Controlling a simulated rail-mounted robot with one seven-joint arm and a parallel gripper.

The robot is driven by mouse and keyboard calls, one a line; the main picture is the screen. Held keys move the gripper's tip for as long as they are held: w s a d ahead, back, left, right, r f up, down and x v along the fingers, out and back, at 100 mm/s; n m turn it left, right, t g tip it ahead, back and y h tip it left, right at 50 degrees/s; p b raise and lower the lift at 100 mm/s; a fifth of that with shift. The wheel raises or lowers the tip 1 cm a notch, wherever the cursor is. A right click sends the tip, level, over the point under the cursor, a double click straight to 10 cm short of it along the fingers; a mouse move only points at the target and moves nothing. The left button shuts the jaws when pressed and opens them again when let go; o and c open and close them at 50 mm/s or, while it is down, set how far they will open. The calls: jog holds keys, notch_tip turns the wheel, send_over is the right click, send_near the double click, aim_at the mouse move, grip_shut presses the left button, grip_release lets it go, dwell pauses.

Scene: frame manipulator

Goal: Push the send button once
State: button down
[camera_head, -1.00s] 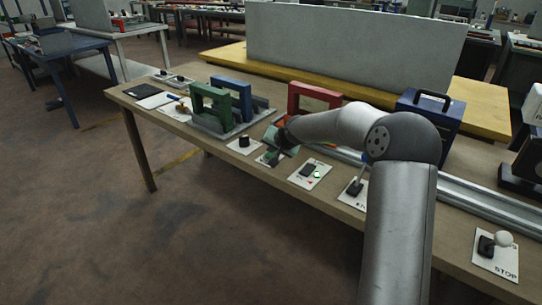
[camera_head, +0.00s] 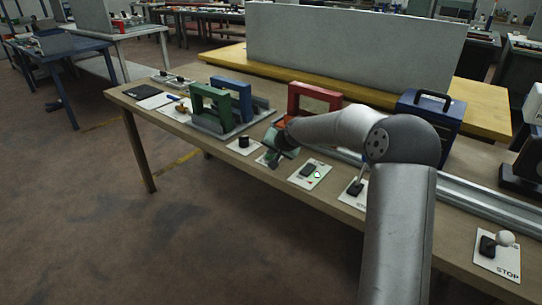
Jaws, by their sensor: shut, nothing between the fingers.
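My gripper (camera_head: 272,159) is at the front part of the workbench, low over a small white plate (camera_head: 262,160). The fingers are small and dark here and look shut, with nothing seen between them. The gripper and wrist cover most of that plate, so any button on it is hidden. I cannot read a "send" label on any plate. I cannot tell whether the fingertips touch anything.
Left of my gripper is a plate with a black knob (camera_head: 244,142). To the right are a plate with a switch and a lit green lamp (camera_head: 317,175), a lever plate (camera_head: 355,188) and the STOP plate (camera_head: 498,257). Green (camera_head: 210,105), blue (camera_head: 233,92) and red (camera_head: 314,95) frames stand behind.

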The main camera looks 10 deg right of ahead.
jog(key=shift+f, duration=0.1)
jog(key=shift+r+p, duration=0.5)
jog(key=shift+r, duration=0.35)
jog(key=shift+r+p, duration=1.45)
jog(key=shift+r, duration=1.15)
